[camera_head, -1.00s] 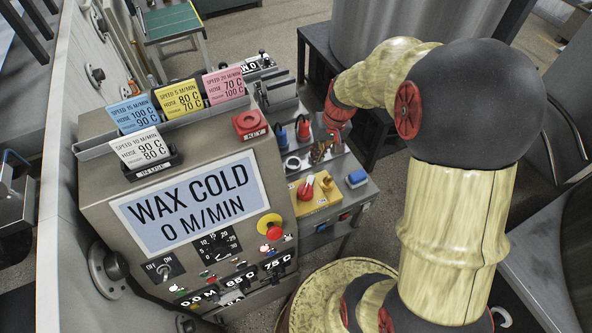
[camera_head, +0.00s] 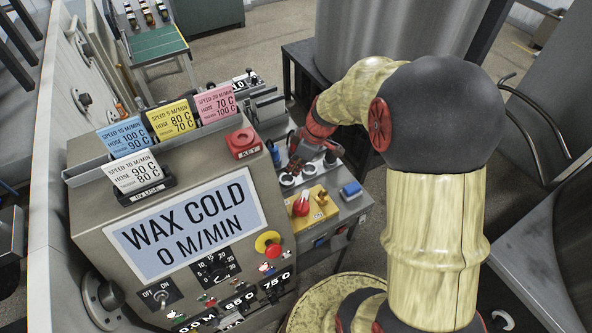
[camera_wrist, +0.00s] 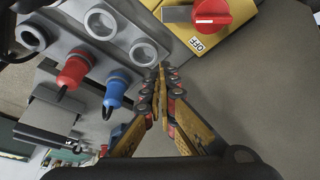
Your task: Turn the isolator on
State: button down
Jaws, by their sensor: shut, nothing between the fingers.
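The isolator is a yellow box (camera_head: 322,216) with a red rotary knob (camera_head: 301,205), on the side bench right of the control panel. My gripper (camera_wrist: 160,72) is shut and empty. Its fingertips show below and left of the box in the wrist view, apart from the knob. In the head view my gripper (camera_head: 295,168) is above the bench, behind the isolator; its tips are hard to make out.
Red (camera_wrist: 74,70) and blue (camera_wrist: 117,91) plugs and several round grey sockets (camera_wrist: 144,53) lie close to my fingers. A blue block (camera_head: 351,190) sits right of the isolator. The control panel (camera_head: 85,210) reads "WAX COLD 0 M/MIN".

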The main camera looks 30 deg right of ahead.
aim_at(303, 201)
jog(key=b+x, duration=0.1)
jog(key=x, duration=0.7)
jog(key=shift+s+f, duration=0.1)
jog(key=shift+s, duration=0.05)
jog(key=shift+s+d+r, duration=0.25)
jog(key=shift+s+d, duration=0.65)
jog(key=shift+d, duration=0.1)
jog(key=shift+s+d+b, duration=0.3)
jog(key=shift+s+d, duration=0.1)
jog(key=shift+s, duration=0.05)
